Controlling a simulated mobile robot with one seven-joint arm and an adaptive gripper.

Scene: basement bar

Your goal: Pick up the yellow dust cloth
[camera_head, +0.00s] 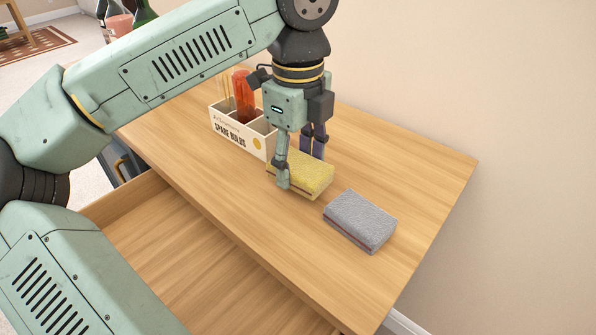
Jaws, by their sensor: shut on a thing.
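The yellow dust cloth (313,175) is a folded, block-like pad on the wooden top, right of the middle of the view. My gripper (298,172) points down over it and is shut on it. One finger shows at the cloth's near left side, and the other is at its far side, partly hidden. The cloth is at the tabletop; I cannot tell whether it touches the wood.
A grey folded cloth (360,220) lies close by at the right. A white "SPARE BULBS" box (237,133) with compartments holding a red-orange item (243,97) stands behind left. An open drawer (180,245) is below the tabletop (410,165); the wall is behind.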

